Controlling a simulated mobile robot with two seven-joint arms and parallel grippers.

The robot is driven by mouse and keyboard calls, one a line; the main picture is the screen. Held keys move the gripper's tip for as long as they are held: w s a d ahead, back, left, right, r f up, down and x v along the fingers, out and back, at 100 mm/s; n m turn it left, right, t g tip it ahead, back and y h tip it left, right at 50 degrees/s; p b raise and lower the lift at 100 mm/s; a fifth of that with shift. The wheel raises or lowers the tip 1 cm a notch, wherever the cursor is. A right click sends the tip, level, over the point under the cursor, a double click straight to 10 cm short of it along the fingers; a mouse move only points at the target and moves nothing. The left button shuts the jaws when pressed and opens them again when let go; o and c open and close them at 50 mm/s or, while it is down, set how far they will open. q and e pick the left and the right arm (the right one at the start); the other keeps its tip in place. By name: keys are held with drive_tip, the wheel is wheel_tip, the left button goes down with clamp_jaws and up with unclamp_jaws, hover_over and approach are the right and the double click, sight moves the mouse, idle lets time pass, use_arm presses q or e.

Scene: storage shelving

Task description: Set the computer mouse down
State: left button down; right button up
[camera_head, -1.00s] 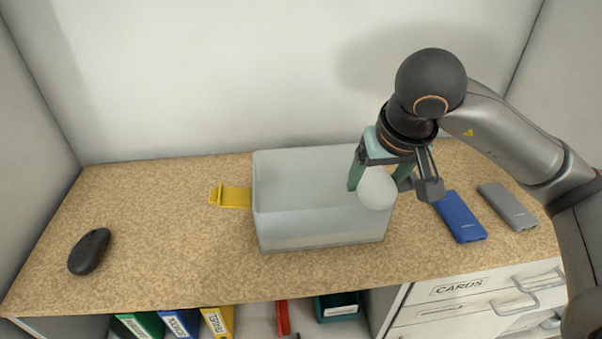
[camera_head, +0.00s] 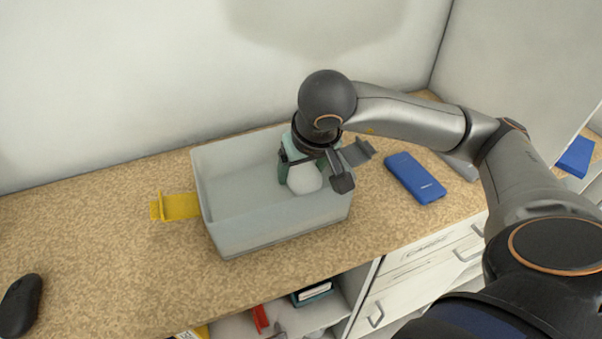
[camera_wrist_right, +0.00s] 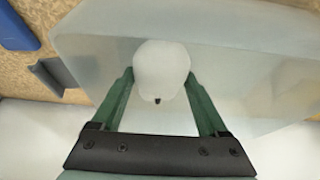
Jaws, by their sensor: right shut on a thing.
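A white computer mouse (camera_head: 305,180) with a small dark wheel is held between the green fingers of my right gripper (camera_head: 302,170). In the right wrist view the mouse (camera_wrist_right: 161,72) sits between the two fingertips (camera_wrist_right: 160,80). The gripper points down within the outline of a pale translucent bin (camera_head: 270,235), near its right end. I cannot tell whether the mouse touches the bin floor. A second mouse, black (camera_head: 20,305), lies on the counter at the left edge of the head view. My left gripper is out of view.
A yellow bracket (camera_head: 178,207) stands left of the bin and a grey bracket (camera_head: 357,152) at its right. A blue box-like device (camera_head: 414,178) lies further right. The speckled counter (camera_head: 110,265) is clear between the black mouse and bin. A wall rises behind.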

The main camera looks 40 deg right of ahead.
drive_tip(key=shift+f, duration=0.8)
drive_tip(key=shift+f, duration=0.15)
drive_tip(key=o, duration=1.3)
